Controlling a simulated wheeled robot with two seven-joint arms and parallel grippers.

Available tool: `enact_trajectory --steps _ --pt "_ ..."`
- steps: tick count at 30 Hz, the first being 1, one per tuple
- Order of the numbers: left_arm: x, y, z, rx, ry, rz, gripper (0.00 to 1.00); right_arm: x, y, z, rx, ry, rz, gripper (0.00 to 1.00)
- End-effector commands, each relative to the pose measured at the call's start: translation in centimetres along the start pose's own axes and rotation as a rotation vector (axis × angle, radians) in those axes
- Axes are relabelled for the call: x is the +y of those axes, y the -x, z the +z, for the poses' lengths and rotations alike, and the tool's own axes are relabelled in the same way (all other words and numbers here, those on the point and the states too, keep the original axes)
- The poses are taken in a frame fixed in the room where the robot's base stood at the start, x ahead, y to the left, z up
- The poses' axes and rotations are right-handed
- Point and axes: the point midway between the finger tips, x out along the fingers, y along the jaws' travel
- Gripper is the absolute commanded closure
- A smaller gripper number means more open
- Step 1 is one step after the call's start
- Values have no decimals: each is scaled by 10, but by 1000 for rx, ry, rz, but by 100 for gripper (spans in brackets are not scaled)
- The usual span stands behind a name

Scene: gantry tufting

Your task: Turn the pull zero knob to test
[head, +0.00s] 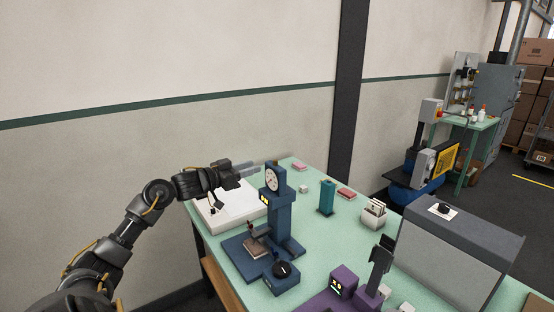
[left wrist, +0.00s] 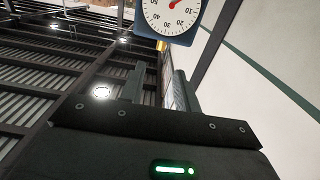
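A blue pull tester (head: 280,222) with a round white dial (head: 272,179) stands upright on the green table. A black round knob (head: 282,269) sits on the front of its base; I cannot read its setting. A clamped brownish sample (head: 256,247) lies on the base to the left of the column. My left gripper (head: 262,166) is up beside the dial, behind and left of it, well above the knob. In the left wrist view its two fingers (left wrist: 160,88) stand apart with nothing between them, and the dial (left wrist: 172,14) shows beyond them. My right gripper is out of view.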

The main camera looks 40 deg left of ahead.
Motion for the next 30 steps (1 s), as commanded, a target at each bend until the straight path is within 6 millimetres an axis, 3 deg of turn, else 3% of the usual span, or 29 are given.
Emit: enact_trajectory --steps 5,15,28,30 --pt "0 -32 -6 3 4 1 68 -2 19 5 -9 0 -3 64" --pt "1 -88 -4 1 2 2 68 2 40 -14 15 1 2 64" --pt "2 -100 0 -1 -1 4 68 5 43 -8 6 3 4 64" --pt "2 -100 0 -1 -1 4 74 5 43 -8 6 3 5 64"
